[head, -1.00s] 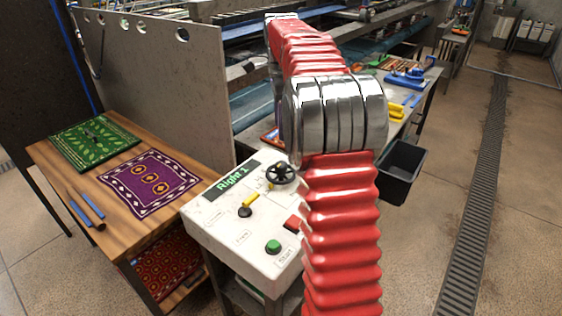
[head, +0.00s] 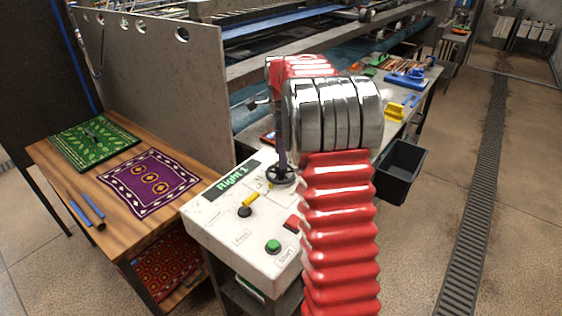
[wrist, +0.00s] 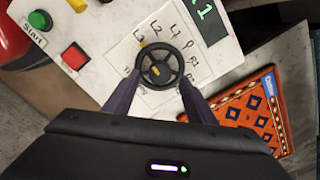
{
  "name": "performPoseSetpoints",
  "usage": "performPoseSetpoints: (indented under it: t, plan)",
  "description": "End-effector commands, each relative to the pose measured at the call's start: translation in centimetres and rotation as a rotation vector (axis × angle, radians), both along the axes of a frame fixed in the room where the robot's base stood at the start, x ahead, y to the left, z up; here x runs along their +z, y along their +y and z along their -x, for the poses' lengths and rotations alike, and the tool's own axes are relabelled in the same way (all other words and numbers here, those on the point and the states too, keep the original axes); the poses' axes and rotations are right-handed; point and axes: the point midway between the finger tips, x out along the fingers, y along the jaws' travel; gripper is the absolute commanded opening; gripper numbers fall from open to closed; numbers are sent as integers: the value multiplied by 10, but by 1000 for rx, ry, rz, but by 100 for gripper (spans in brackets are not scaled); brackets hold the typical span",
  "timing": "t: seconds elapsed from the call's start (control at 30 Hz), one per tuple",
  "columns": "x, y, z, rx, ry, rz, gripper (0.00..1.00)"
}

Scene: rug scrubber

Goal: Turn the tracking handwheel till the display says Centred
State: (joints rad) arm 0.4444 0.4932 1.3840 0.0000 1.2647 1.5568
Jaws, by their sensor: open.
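The black tracking handwheel (head: 281,175) sits on the white control panel (head: 215,208). The display (head: 234,179) reads "Right 1" in green. In the head view one finger shows upright over the wheel, and my arm hides part of the panel.
A green button (head: 273,246), a red button (head: 292,223) and a yellow-handled lever (head: 249,199) are on the same panel. An orange patterned rug piece (wrist: 245,112) lies beside the panel. A wooden table with rugs (head: 150,183) stands at left.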

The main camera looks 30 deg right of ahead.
Motion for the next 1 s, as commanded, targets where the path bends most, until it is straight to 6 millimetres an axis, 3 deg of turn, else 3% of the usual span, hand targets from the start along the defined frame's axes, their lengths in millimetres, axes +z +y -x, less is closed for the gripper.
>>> performPoseSetpoints:
  t: [0.23,0.63,1.0]
  plan:
    - [-30,0,0,0,1,0,51]
    - [-36,0,0,0,-1,0,50]
    - [-35,0,0,0,-1,0,24]
